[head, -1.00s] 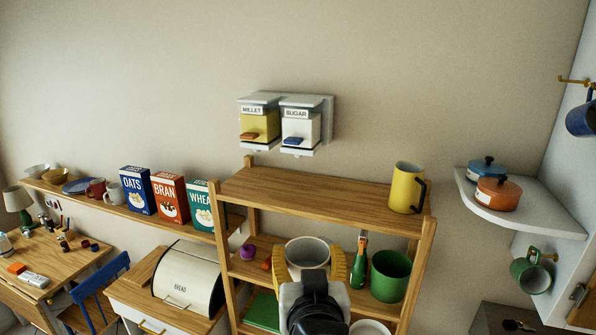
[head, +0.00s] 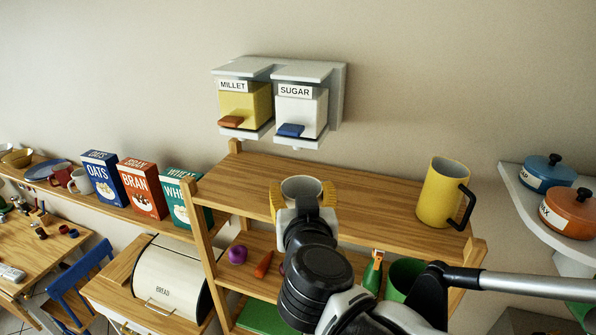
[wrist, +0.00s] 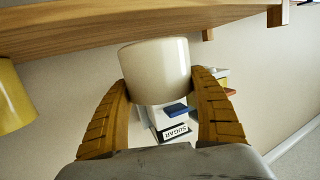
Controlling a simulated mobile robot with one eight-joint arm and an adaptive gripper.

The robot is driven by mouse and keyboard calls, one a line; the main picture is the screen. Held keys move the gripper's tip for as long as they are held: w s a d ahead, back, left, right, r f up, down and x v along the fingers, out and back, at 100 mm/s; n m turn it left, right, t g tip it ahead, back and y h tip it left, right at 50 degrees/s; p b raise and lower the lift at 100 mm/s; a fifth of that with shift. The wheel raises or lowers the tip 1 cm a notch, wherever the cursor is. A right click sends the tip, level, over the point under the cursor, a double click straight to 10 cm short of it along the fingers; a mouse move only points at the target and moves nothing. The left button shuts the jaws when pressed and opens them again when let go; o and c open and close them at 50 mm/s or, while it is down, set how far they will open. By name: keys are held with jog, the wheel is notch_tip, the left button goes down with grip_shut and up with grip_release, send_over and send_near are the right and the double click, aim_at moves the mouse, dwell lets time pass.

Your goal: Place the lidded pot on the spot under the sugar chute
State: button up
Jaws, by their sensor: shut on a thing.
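My gripper (head: 302,196) is shut on a cream cup-like vessel (head: 302,184), its yellow fingers on either side. No lid shows on it in the head view; its pale wall fills the middle of the wrist view (wrist: 155,70). It is in front of the wooden rack's top shelf (head: 375,200); I cannot tell if it touches. The sugar dispenser (head: 300,105), with a blue lever, hangs on the wall above and behind. The shelf below its chute looks bare. A blue lidded pot (head: 545,175) and an orange lidded pot (head: 570,212) stand on the right corner shelf.
A yellow mug (head: 440,195) stands at the top shelf's right end. The millet dispenser (head: 243,103) adjoins the sugar one. Cereal boxes (head: 140,190) stand on the left shelf, above a bread bin (head: 175,278). A green bottle and a green vessel (head: 403,275) are on the lower shelf.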

jog(key=w, duration=0.4)
jog(key=w+p, duration=0.1)
jog(key=w, duration=0.8)
jog(key=shift+w+a+p, duration=0.25)
jog(key=shift+a+p, duration=0.05)
jog(key=shift+p, duration=0.05)
notch_tip(320, 180, down, 3)
jog(key=shift+s+r, duration=0.1)
jog(key=shift+f, duration=0.45)
jog(key=o, duration=1.4)
jog(key=shift+f, duration=0.1)
